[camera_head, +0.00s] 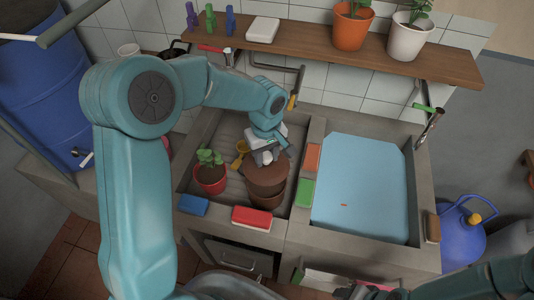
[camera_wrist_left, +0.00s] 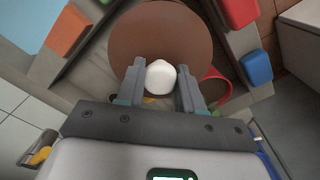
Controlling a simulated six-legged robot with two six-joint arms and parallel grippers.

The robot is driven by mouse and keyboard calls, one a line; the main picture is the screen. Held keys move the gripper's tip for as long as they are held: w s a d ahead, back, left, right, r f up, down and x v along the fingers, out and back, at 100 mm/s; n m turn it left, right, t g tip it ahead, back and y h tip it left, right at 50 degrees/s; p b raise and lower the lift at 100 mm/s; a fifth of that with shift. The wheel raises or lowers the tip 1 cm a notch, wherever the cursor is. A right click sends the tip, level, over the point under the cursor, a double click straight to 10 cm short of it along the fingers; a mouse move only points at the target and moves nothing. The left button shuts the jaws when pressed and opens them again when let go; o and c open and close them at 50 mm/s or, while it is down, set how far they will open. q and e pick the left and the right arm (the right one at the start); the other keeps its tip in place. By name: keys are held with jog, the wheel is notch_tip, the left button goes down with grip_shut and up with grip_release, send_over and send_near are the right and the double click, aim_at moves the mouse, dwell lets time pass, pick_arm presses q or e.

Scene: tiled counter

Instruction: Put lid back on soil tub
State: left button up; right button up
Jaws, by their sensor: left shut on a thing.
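A round brown lid (camera_head: 266,175) with a white knob is over the brown soil tub (camera_head: 264,199) in the left basin. In the left wrist view the lid (camera_wrist_left: 160,35) is a broad brown disc and its white knob (camera_wrist_left: 160,76) sits between my fingers. My left gripper (camera_head: 264,157) is shut on the knob, and its fingers (camera_wrist_left: 160,88) show on either side of it. I cannot tell whether the lid rests fully on the rim. The tub's inside is hidden. My right gripper (camera_head: 364,292) shows only partly at the bottom edge.
A red pot with a seedling (camera_head: 210,178) stands left of the tub, with a yellow scoop (camera_head: 239,154) behind. Red (camera_head: 252,218), blue (camera_head: 193,205), green (camera_head: 305,192) and orange (camera_head: 312,157) blocks lie on the rims. The blue right basin (camera_head: 360,185) is mostly clear. A shelf (camera_head: 340,50) runs behind.

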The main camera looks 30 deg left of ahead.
aim_at(266, 169)
pick_arm(q)
jog(key=shift+s+f+b, duration=0.2)
jog(key=shift+f+b, duration=0.2)
jog(key=shift+f, duration=0.35)
notch_tip(266, 169, down, 4)
jog(key=b, duration=0.2)
jog(key=shift+b, duration=0.3)
jog(key=shift+f+b, duration=0.45)
jog(key=shift+b, duration=0.05)
jog(key=shift+b, duration=0.45)
jog(key=shift+f+b, duration=0.15)
jog(key=shift+b, duration=0.5)
dwell(1.0)
dwell(0.4)
jog(key=o, duration=1.7)
